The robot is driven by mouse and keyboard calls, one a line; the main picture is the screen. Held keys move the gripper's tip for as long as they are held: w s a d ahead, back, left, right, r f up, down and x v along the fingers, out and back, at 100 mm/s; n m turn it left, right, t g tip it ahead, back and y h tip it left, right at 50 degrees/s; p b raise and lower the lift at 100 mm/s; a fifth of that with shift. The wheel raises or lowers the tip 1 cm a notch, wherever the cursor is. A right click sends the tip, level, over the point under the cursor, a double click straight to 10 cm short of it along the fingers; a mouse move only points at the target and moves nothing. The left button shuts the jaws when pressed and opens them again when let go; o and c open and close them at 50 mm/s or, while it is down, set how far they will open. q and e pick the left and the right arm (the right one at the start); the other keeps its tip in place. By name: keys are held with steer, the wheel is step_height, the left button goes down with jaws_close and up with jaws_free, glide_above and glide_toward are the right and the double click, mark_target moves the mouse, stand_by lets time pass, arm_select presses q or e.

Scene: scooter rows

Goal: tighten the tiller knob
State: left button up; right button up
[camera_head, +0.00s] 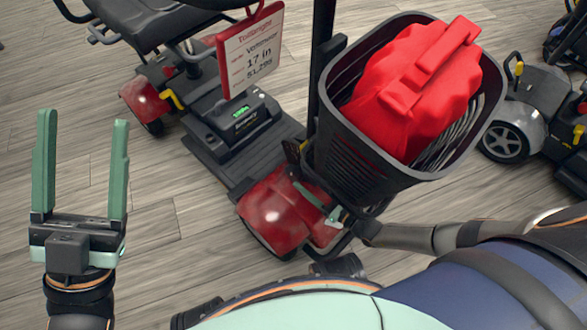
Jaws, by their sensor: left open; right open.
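The red scooter (275,214) stands in the middle, with its black tiller post (323,60) rising behind the front basket (350,160). A small dark part (293,151) shows low beside the tiller; I cannot tell whether it is the tiller knob. My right gripper (316,197) is low at the tiller's foot, over the red front cover, partly hidden by the basket. Its pale green fingers are open, and I see nothing held. My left gripper (82,165) is open and empty, fingers up, over bare floor at the left, apart from the scooter.
A red bag (415,85) fills the basket, which overhangs my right gripper. A price sign (250,50) hangs above the scooter's deck (235,135), near the seat (150,20). Another scooter (515,115) stands at the right. Wooden floor (165,215) is clear at the left.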

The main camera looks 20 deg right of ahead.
mark_target(299, 173)
steer(key=b+x, duration=0.1)
steer(key=x, duration=0.4)
steer(key=shift+w+a, duration=0.15)
steer(key=shift+w, duration=0.25)
steer(key=shift+c, duration=0.3)
jaws_close()
